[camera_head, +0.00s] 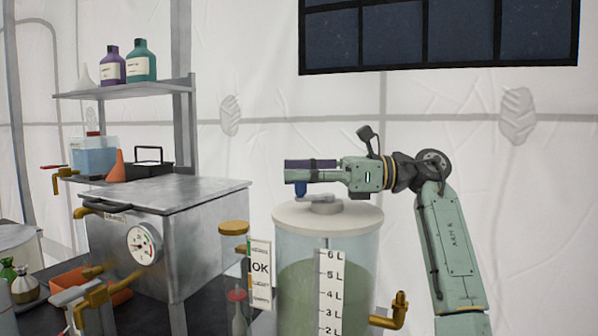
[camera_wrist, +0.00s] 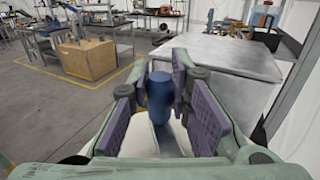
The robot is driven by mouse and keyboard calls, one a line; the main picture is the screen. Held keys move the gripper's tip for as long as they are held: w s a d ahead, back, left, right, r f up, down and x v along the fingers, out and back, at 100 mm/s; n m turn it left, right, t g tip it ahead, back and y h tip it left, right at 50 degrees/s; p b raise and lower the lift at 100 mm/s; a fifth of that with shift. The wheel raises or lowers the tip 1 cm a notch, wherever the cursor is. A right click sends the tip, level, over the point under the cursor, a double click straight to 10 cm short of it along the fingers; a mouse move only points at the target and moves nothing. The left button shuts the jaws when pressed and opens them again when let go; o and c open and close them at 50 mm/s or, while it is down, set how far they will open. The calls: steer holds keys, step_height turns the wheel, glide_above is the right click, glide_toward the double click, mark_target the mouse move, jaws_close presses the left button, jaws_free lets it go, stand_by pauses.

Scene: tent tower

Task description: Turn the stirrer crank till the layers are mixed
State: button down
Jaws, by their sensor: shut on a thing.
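The stirrer is a clear cylinder vessel (camera_head: 293,262) with a pale lid (camera_head: 355,217) and a litre scale (camera_head: 330,290). Inside is a dull green liquid (camera_head: 300,295), which looks one even colour in the part I see. The crank (camera_head: 323,203) sits on top of the lid, with a blue upright handle (camera_head: 300,189) at its left end. My gripper (camera_head: 299,178) reaches in from the right above the lid and is shut on the blue handle. In the wrist view the handle (camera_wrist: 159,97) stands between the purple finger pads. The crank arm below is partly hidden there.
A steel box with a dial gauge (camera_head: 144,245) stands close on the left. An "OK" card (camera_head: 261,268) and a brass-capped tube (camera_head: 234,229) stand beside the vessel. A brass tap (camera_head: 398,305) sticks out at its right. A shelf with bottles (camera_head: 140,64) is behind left.

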steer(key=shift+s+d+n+g+h, duration=0.1)
steer(key=shift+s+n+g+h, duration=0.15)
steer(key=shift+n+g, duration=0.5)
steer(key=shift+s+d+n+g+h, duration=0.2)
steer(key=shift+n+g, duration=0.25)
steer(key=shift+g, duration=0.6)
steer(key=shift+s+d+n+g+h, duration=0.15)
steer(key=shift+s+n+g, duration=0.15)
steer(key=shift+n+g, duration=0.45)
steer(key=shift+g, duration=0.35)
steer(key=c, duration=1.5)
jaws_free()
steer(key=shift+o, duration=0.2)
steer(key=shift+w+a+m+t, duration=0.1)
steer(key=shift+m+t, duration=0.25)
steer(key=shift+t, duration=0.15)
